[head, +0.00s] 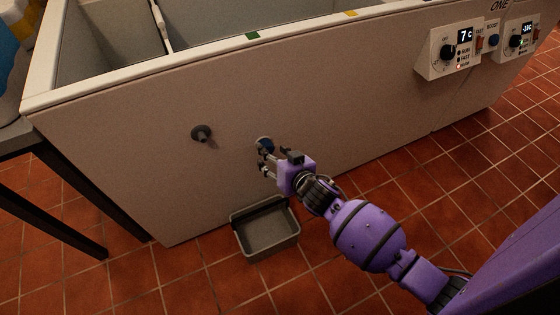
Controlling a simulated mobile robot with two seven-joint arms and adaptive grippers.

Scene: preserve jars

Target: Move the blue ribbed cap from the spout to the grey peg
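The blue ribbed cap (265,143) is on the front wall of the white cabinet, where the spout sits; the spout itself is hidden behind it. The grey peg (201,133) sticks out of the same wall to the left of the cap, and nothing is on it. My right gripper (263,161) is just below and in front of the cap. Its fingers look apart, with the upper one overlapping the cap's lower edge in the picture. I cannot tell whether it touches the cap. My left gripper is out of view.
A grey tray (266,252) stands on the red tiled floor under the spout. Control boxes with dials (455,51) are on the wall at the upper right. A dark-legged table (50,215) stands at the left. The wall between cap and peg is clear.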

